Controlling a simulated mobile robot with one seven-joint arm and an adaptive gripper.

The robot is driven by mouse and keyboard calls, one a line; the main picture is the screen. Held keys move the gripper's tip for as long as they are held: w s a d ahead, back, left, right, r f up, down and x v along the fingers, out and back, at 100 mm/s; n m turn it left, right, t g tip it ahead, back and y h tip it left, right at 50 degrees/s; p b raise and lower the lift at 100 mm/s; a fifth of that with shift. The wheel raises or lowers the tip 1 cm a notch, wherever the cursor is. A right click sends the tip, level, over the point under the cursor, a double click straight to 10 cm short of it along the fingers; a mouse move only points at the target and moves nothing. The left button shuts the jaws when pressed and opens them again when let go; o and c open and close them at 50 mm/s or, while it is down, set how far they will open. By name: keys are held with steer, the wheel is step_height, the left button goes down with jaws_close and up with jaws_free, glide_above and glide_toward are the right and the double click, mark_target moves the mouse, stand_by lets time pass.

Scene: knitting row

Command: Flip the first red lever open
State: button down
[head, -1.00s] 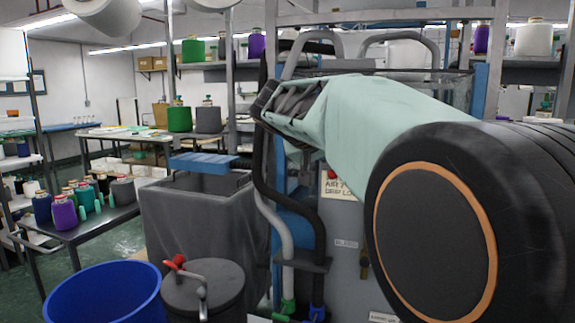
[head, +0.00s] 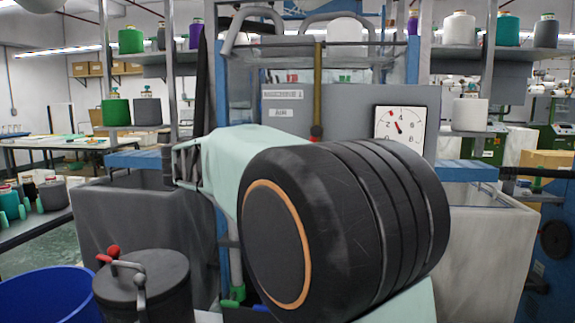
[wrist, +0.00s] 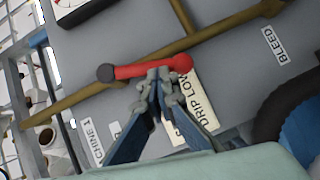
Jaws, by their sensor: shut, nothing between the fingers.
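In the wrist view a red lever (wrist: 140,69) with a dark grey cap at its left end lies in front of a brass pipe (wrist: 85,95). My gripper (wrist: 158,76) is shut and empty, its fingertips at the lower side of the lever near its middle. They look close to it or touching; I cannot tell which. In the head view a red piece (head: 316,131) shows on the upright brass pipe (head: 319,90), just above my sleeved arm. The arm hides what is below, and my fingers are not seen there.
A gauge (head: 401,124) is on the grey machine panel (head: 352,105). A cream drip label (wrist: 186,108) and a bleed label (wrist: 275,45) lie beside the pipe. A dark drum (head: 150,285) with a red-ended handle (head: 113,252) and a blue bin (head: 45,295) stand at lower left.

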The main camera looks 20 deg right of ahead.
steer(key=shift+s+d+f+n+h+b, duration=0.45)
steer(key=shift+d+b, duration=0.2)
steer(key=shift+b, duration=0.35)
